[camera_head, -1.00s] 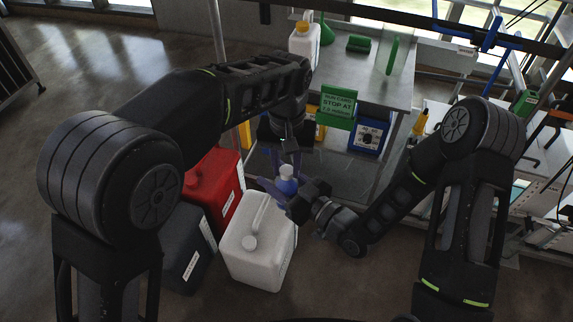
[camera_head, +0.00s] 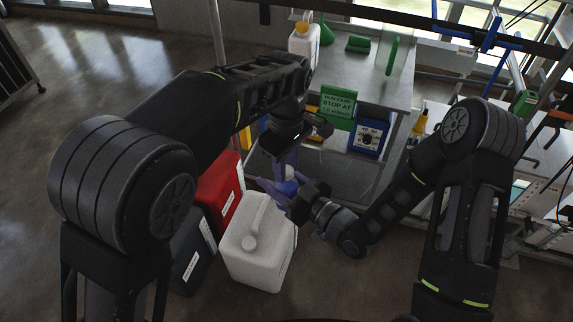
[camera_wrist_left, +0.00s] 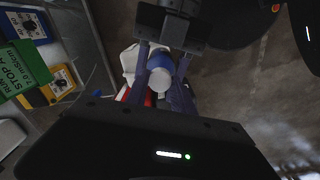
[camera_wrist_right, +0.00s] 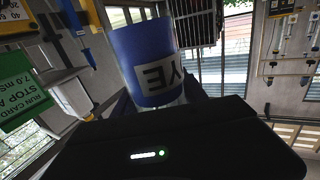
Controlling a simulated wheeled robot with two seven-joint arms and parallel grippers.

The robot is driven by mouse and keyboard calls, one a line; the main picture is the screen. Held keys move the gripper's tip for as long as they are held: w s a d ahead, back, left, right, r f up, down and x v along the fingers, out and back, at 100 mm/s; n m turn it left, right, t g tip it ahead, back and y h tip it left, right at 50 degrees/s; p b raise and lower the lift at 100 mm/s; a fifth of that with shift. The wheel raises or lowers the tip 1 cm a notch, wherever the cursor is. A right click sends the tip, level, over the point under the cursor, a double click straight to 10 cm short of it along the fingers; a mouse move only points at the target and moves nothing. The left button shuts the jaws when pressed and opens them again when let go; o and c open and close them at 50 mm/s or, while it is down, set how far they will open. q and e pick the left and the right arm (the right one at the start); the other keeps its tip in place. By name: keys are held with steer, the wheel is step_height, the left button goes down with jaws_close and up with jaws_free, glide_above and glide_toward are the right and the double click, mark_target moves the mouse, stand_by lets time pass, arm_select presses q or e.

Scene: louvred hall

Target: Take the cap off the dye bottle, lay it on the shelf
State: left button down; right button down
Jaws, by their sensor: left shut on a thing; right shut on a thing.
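The dye bottle (camera_head: 287,187) is blue and stands in mid-air above the white canister. My right gripper (camera_head: 290,203) is shut on it from the right. In the right wrist view the bottle (camera_wrist_right: 143,45) shows a white label with part of the word DYE. The white round cap (camera_wrist_left: 160,79) shows between the fingers of my left gripper (camera_wrist_left: 162,88), which is shut on it. In the head view my left gripper (camera_head: 287,163) comes from above and mostly hides the cap. I cannot tell whether cap and bottle are apart. The grey bench (camera_head: 365,85) has a lower shelf (camera_head: 345,178).
A white canister (camera_head: 262,250), a red canister (camera_head: 215,185) and a dark canister (camera_head: 190,255) stand below. A green sign (camera_head: 339,107) and a blue box (camera_head: 368,138) are at the bench. A white bottle (camera_head: 303,45) with an orange cap stands on top; its middle is clear.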

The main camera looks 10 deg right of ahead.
arm_select(q)
steer(key=shift+r, duration=0.15)
stand_by(0.3)
steer(key=shift+r, duration=0.95)
steer(key=shift+r, duration=2)
